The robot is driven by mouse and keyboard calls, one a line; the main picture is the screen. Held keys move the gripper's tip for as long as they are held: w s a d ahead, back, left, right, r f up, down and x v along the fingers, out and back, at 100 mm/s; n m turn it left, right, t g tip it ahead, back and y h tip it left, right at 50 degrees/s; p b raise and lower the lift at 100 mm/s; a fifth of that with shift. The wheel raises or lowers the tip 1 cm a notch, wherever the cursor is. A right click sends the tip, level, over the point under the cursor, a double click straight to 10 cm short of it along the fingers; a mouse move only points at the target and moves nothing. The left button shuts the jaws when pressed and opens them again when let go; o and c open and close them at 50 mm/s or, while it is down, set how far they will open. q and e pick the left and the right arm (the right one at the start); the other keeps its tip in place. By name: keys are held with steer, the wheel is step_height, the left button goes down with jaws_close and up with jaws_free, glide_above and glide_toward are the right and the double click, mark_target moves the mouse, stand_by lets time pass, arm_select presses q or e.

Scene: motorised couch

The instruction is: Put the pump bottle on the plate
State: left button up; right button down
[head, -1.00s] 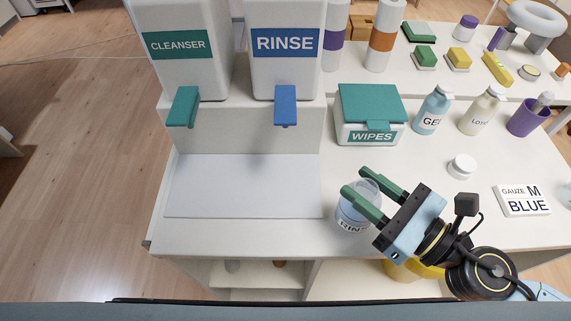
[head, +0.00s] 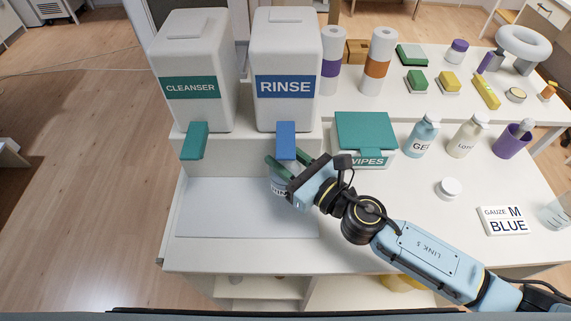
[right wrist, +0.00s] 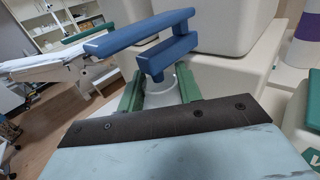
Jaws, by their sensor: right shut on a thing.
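My right gripper (head: 283,170) is shut on a clear cup (head: 279,187) with a label that begins "RIN", partly hidden by the fingers. It holds the cup just under the blue lever (head: 286,141) of the RINSE dispenser (head: 286,55), over a flat pale panel (head: 220,215). In the right wrist view the cup (right wrist: 161,97) sits between green fingers, below the blue lever (right wrist: 140,35); contact with the lever cannot be told. A gel bottle (head: 421,135) and a lotion bottle (head: 468,138) stand at the right. No clear pump bottle or plate shows. My left gripper is not in view.
The CLEANSER dispenser (head: 192,75) with a green lever stands left of RINSE. The counter's front middle is clear.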

steer(key=shift+f+b, duration=1.15)
steer(key=shift+f, duration=0.55)
steer(key=shift+f, duration=0.15)
steer(key=c, duration=1.2)
jaws_free()
steer(key=shift+f, duration=0.1)
steer(key=shift+c, duration=0.2)
steer(key=shift+r, duration=0.2)
steer(key=b+v, duration=0.3)
steer(key=v, duration=0.9)
